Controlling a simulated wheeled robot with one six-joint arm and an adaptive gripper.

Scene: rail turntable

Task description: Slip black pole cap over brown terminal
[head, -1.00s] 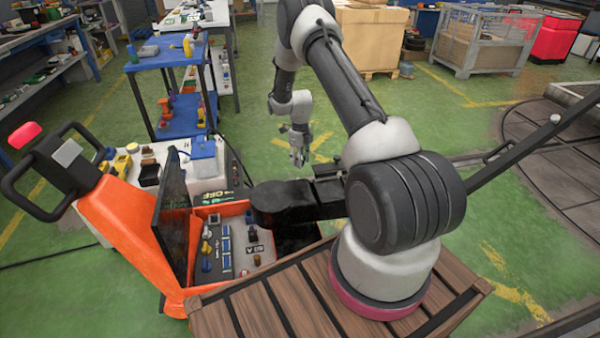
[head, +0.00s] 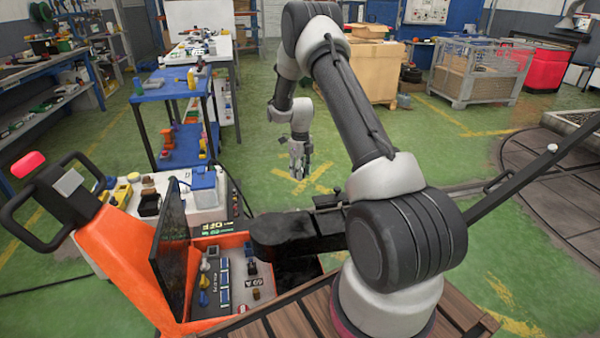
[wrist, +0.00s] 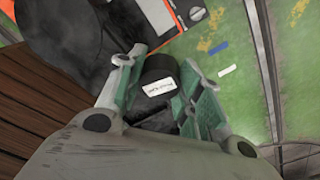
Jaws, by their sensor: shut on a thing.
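My gripper (head: 300,164) hangs in the air beyond the orange cart. In the wrist view my gripper (wrist: 158,78) is shut on the black pole cap (wrist: 157,71), a short dark round piece with a white label. The fingers lie on either side of it and its lower part is hidden between them. In the head view the cap is too small and dark to make out. A small brown terminal (head: 256,294) stands in the open orange compartment, at the right of a row of small fittings. The cap is well apart from it.
The orange compartment (head: 222,240) has a raised dark lid (head: 171,237) on its left. A blue-topped trolley (head: 170,88) stands behind, and a white bench with several items (head: 122,195) is beside the cart.

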